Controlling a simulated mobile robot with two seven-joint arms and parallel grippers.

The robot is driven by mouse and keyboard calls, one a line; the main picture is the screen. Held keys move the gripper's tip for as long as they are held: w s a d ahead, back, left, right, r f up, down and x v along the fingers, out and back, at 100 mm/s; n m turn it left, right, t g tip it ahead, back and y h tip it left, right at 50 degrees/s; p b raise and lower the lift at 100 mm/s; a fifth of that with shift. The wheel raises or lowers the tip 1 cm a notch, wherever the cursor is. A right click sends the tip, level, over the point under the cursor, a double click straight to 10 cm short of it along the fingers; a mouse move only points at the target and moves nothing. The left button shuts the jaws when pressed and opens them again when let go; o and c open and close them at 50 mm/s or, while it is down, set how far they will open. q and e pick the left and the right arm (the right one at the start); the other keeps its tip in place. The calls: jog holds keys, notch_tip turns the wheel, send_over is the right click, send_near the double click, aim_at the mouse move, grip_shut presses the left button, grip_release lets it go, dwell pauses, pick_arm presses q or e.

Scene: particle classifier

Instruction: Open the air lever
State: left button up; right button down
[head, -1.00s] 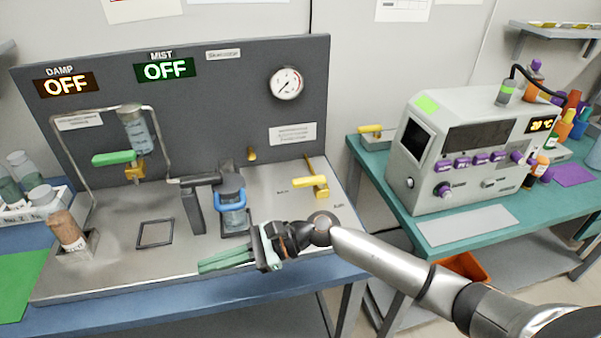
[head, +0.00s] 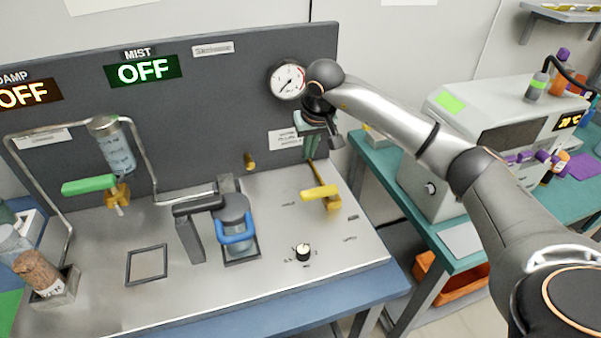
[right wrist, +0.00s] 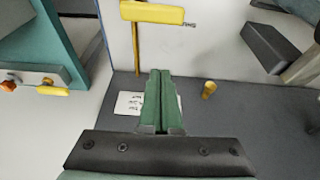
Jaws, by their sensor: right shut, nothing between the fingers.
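The yellow lever (head: 321,194) sits at the right part of the metal panel, on a thin brass pipe. Its yellow handle (right wrist: 152,12) also shows at the top of the right wrist view. My right gripper (head: 312,154) is behind and above the lever, near the dark back board, with its green fingers pointing down. In the right wrist view the fingers (right wrist: 160,74) are pressed together and empty, apart from the lever handle. My left gripper is out of view.
A pressure gauge (head: 287,80) is on the back board, close to my right wrist. A blue-handled jar (head: 236,222) and a green-handled valve (head: 90,185) are to the left. A grey machine (head: 470,140) stands on the right table.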

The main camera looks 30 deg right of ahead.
aim_at(319, 195)
jog(key=x, duration=0.9)
jog(key=shift+s+a+f+p, duration=0.1)
jog(key=shift+s+p, duration=0.05)
jog(key=shift+p, duration=0.2)
jog(key=shift+f, duration=0.25)
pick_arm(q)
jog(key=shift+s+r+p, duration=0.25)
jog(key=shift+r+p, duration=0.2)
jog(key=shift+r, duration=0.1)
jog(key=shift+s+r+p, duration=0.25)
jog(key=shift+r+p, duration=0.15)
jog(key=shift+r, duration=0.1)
pick_arm(e)
jog(key=shift+s+a, duration=0.2)
jog(key=shift+s, duration=0.7)
jog(key=shift+s+a, duration=0.2)
jog(key=shift+s, duration=0.75)
